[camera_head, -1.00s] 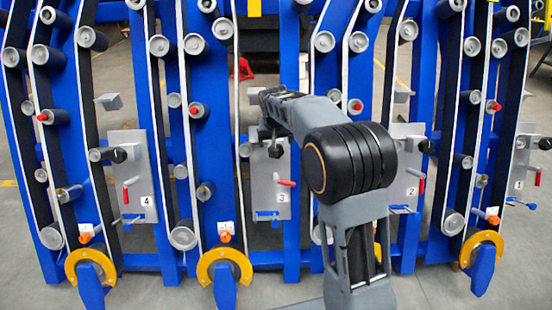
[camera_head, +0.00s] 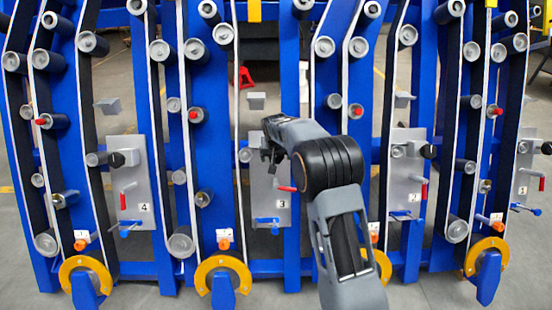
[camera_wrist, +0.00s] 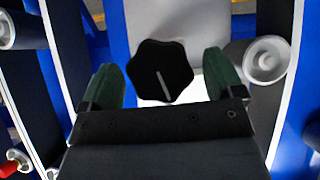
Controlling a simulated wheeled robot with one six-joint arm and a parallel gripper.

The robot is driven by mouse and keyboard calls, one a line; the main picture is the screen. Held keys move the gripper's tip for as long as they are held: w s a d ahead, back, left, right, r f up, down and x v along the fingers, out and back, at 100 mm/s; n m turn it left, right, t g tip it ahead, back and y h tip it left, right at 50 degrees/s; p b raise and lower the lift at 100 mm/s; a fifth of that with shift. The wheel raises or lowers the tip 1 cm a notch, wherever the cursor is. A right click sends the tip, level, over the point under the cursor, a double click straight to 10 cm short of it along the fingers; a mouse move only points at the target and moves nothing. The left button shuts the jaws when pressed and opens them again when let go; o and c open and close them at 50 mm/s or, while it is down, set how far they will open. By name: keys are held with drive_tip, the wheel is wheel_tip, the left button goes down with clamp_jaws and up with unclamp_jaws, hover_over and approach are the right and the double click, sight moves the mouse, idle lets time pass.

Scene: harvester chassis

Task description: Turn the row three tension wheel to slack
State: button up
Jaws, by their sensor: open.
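The row three panel (camera_head: 268,195) is a grey plate marked 3, left of centre in the head view. Its tension wheel shows in the wrist view as a black lobed knob (camera_wrist: 161,70), with a white pointer line slanting down and slightly right. In the head view my gripper and arm hide this wheel. My gripper (camera_head: 267,153) is in front of the upper part of the panel. In the wrist view my gripper (camera_wrist: 162,76) is open, with one dark green finger on each side of the wheel. Gaps show between the fingers and the wheel; contact is not visible.
Below the wheel, the panel has a red lever (camera_head: 287,188) and a blue handle (camera_head: 268,221). Similar panels stand in the other rows, such as panel 4 (camera_head: 133,200) and panel 2 (camera_head: 404,190). A grey roller (camera_wrist: 265,60) is close to the right finger.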

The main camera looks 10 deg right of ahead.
drive_tip(key=shift+w+d+f, duration=0.1)
drive_tip(key=shift+w+f, duration=0.1)
drive_tip(key=shift+f, duration=0.25)
drive_tip(key=shift+c, duration=0.3)
drive_tip(key=c, duration=0.9)
drive_tip(key=shift+o, duration=0.2)
